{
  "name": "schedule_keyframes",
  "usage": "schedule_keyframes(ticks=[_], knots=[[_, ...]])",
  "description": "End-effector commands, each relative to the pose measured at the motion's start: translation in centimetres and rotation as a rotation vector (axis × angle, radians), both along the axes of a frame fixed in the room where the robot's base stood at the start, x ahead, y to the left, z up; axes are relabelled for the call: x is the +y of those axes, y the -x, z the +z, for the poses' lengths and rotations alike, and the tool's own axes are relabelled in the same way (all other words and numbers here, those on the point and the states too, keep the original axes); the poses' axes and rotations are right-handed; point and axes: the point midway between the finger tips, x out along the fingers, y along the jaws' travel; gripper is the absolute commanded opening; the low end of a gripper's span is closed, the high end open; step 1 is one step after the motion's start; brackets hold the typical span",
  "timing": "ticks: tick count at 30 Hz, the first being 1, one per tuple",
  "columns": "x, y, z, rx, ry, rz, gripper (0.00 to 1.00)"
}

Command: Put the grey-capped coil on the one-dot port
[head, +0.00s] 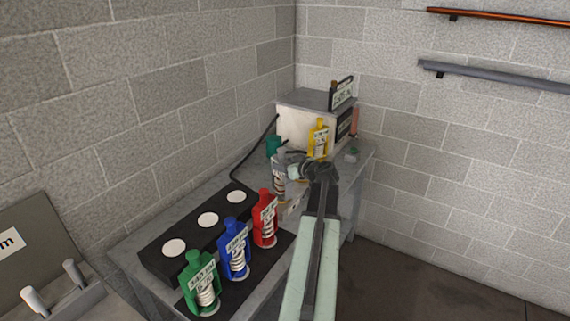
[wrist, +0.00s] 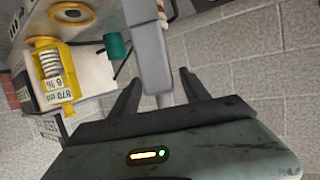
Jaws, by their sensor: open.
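The grey-capped coil (head: 280,176) stands upright on the grey bench, just left of my gripper. In the wrist view its grey body (wrist: 148,45) lies between the lines of my two fingers, with part of the coil at the top edge. My gripper (head: 295,169) is open; its dark fingers (wrist: 158,93) are spread on either side of the grey body. I cannot tell whether they touch it.
Green (head: 202,285), blue (head: 234,250) and red (head: 265,219) coils stand in front of a black block (head: 190,232) with white discs. A yellow coil (head: 319,139) is by the pale box (head: 293,125) behind. A teal cylinder (head: 273,146) is close behind the grey coil.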

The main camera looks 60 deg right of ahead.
Motion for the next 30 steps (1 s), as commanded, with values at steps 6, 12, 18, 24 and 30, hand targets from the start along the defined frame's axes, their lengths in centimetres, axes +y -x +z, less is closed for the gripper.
schedule_keyframes(ticks=[6,12,18,24,30], knots=[[2.2,4.8,2.2,-0.001,0.000,-0.003,0.54],[3.7,8.4,3.5,0.000,0.001,-0.003,0.54],[4.3,9.8,3.8,0.000,0.000,0.000,0.54],[4.2,9.9,3.7,0.000,0.000,0.001,0.54],[4.5,9.5,3.6,0.003,-0.004,0.007,0.54]])
